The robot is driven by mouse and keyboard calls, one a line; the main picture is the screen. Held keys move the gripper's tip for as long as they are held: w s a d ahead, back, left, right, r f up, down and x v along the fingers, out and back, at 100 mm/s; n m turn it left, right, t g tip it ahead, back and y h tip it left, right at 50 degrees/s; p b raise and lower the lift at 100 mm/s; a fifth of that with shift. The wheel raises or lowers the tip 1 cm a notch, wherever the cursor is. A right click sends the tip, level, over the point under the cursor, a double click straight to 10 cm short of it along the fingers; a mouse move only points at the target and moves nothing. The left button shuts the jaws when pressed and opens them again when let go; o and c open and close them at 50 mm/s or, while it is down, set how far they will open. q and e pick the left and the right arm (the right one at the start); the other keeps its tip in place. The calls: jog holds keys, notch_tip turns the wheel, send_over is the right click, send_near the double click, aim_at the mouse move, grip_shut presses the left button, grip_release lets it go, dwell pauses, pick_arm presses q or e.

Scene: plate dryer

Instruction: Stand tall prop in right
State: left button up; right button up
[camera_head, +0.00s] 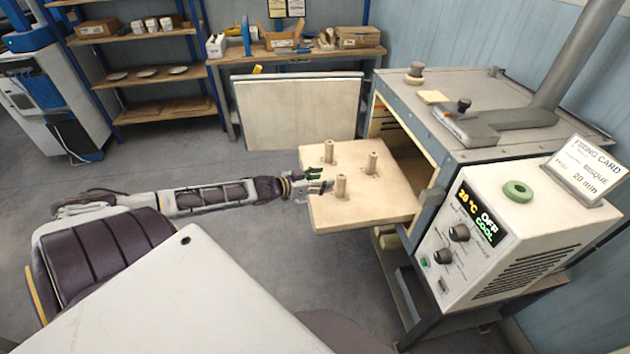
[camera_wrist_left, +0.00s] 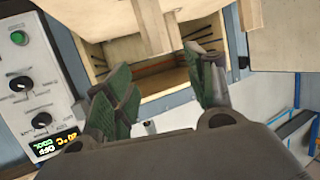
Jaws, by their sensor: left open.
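A pale square shelf (camera_head: 390,206) sticks out of the open kiln (camera_head: 440,110). Three short, upright cylindrical props stand on it: a back-left one (camera_head: 328,152), a right one (camera_head: 372,163) and a front one (camera_head: 340,186). They look much alike, and I cannot tell which is tallest. My left gripper (camera_head: 322,181) is open at the shelf's left edge, just left of the front prop. In the left wrist view its green-padded fingers (camera_wrist_left: 165,88) are spread, with a pale post (camera_wrist_left: 152,28) beyond them and nothing held. My right gripper is not in view.
A control box (camera_head: 520,225) with a display, green ring (camera_head: 517,191) and firing card (camera_head: 585,168) stands right of the shelf. A pale panel (camera_head: 298,112) stands behind it. Floor left of the shelf is clear; racks (camera_head: 150,60) stand at the back.

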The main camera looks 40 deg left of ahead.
pick_arm(q)
jog(key=shift+p+v, duration=0.3)
jog(key=shift+v, duration=0.95)
jog(key=s+a+f+n+g+y, duration=0.15)
jog(key=s+a+f, duration=0.25)
jog(key=f, duration=0.5)
jog(key=s+a+f+n+g+y, duration=0.15)
jog(key=s+a+f, duration=0.25)
jog(key=f, duration=0.5)
jog(key=s+a+f+y, duration=0.3)
jog(key=s+a+f, duration=0.1)
jog(key=f, duration=0.4)
jog(key=s+d+f+g, duration=0.2)
jog(key=s+d+f, duration=0.1)
jog(key=s+f, duration=0.4)
jog(key=s+d+f+g, duration=0.2)
jog(key=s+f, duration=0.4)
jog(key=f, duration=0.4)
jog(key=s+d+f+g, duration=0.2)
jog(key=s+d+f, duration=0.2)
jog(key=s+d, duration=0.3)
jog(key=s+d+f+m+g+h, duration=0.1)
jog(key=s+d+f+g, duration=0.1)
jog(key=s+d+f, duration=0.3)
jog(key=s+d+f+g, duration=0.1)
jog(key=s+d+f, duration=0.4)
jog(key=s+d, duration=0.5)
jog(key=shift+d+f+m+g, duration=0.2)
jog(key=shift+d+m+g, duration=0.2)
jog(key=shift+d, duration=0.8)
